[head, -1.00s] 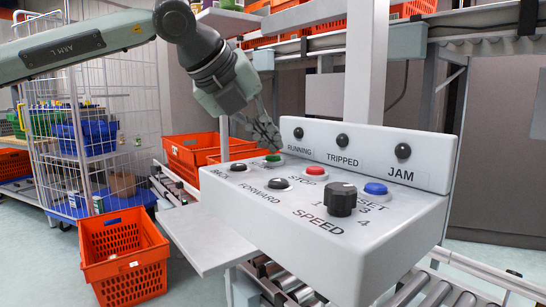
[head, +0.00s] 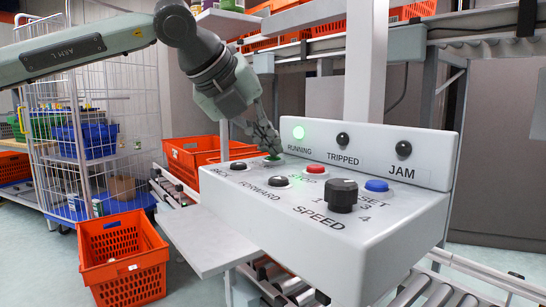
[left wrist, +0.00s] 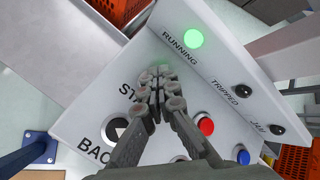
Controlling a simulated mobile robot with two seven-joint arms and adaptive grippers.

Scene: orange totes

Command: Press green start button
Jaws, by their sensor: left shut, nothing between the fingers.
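The green start button (head: 272,158) sits at the back left of the grey control box (head: 370,245), partly hidden by my left gripper (head: 274,150). The gripper is shut and empty, with its fingertips down at the button; they look to be touching it. In the left wrist view the shut fingertips (left wrist: 158,80) cover most of the button, and the START label is partly hidden. The RUNNING lamp (head: 298,132) glows green, and it is also lit in the left wrist view (left wrist: 193,39). My right gripper is not in view.
The red stop button (head: 315,169), black forward button (head: 279,182), speed knob (head: 342,195) and blue reset button (head: 376,185) share the panel. The TRIPPED (head: 342,139) and JAM (head: 403,149) lamps are dark. An orange tote (head: 123,260) stands at lower left.

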